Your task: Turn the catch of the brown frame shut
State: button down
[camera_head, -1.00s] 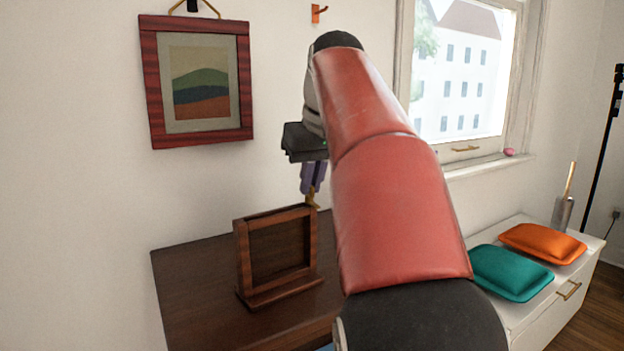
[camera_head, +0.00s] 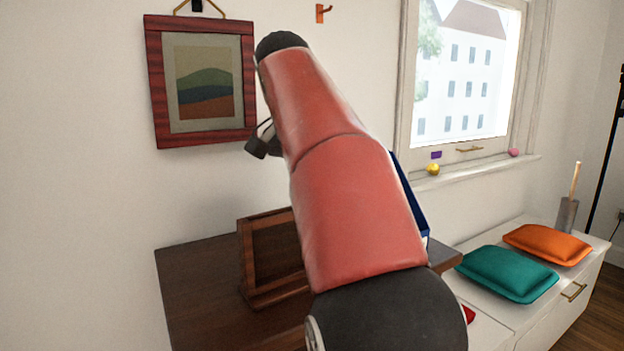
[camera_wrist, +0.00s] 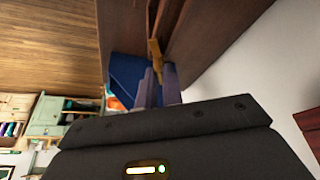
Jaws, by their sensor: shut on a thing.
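The brown frame (camera_head: 247,265) stands upright on a dark wooden top in the head view, its right part hidden behind my arm. My gripper (camera_wrist: 160,76) shows two purple fingers in the wrist view, closed on the lower end of the catch. In the head view my gripper is hidden behind my arm. The exact angle of the catch is hard to tell.
A dark wooden top (camera_head: 195,300) bears the frame. A red-framed picture (camera_head: 152,85) hangs on the wall behind. A blue thing (camera_head: 411,195) stands just right of my arm. Teal (camera_head: 508,272) and orange (camera_head: 547,244) cushions lie on the white cabinet. A yellow ball (camera_head: 433,169) sits on the sill.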

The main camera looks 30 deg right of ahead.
jog(key=m+g, duration=0.1)
jog(key=m, duration=0.1)
jog(key=m+g, duration=0.1)
jog(key=m, duration=0.2)
jog(key=shift+w+a+h, duration=0.1)
jog(key=shift+w+h, duration=0.1)
jog(key=shift+h, duration=0.2)
jog(key=shift+m, duration=0.4)
jog(key=c, duration=1.5)
grip_release()
jog(key=shift+c, duration=0.2)
